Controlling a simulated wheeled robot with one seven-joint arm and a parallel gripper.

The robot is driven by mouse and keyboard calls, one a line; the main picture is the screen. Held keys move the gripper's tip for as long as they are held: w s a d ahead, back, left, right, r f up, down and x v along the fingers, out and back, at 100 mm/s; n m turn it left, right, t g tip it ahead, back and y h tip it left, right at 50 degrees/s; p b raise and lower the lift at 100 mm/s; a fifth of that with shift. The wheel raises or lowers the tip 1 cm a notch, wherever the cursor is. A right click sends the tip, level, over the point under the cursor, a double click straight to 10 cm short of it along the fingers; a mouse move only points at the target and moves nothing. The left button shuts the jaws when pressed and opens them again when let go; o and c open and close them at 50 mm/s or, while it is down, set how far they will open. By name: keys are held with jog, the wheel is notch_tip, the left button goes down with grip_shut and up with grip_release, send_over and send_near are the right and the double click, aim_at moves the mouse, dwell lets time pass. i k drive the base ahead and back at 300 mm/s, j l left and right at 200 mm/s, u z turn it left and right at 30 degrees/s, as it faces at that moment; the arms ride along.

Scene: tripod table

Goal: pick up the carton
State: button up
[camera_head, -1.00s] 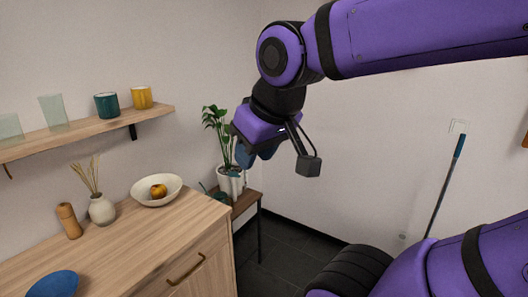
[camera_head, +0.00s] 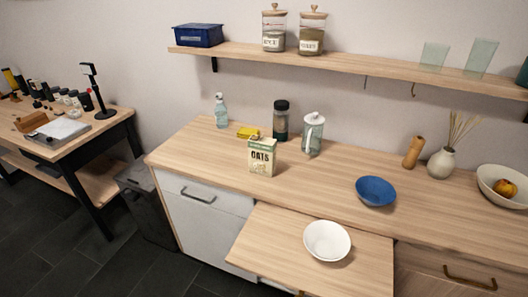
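The carton (camera_head: 262,157) is a small upright box with a cream front marked OATS and a green upper part. It stands on the wooden counter (camera_head: 330,190), left of the middle, near the front edge. Nothing covers it in the head view. My gripper and arm are not in the present view, so I cannot see whether the gripper is open or shut.
A blue bowl (camera_head: 375,191) is to the right. A white bowl (camera_head: 327,240) sits on a lower pull-out board (camera_head: 265,245). A shelf (camera_head: 350,66) hangs above.

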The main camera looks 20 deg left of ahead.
aim_at(262, 151)
jog(key=i+u, duration=0.1)
jog(key=u, duration=0.7)
jog(key=k+j+u, duration=0.1)
jog(key=k+u, duration=0.25)
jog(key=i, duration=0.1)
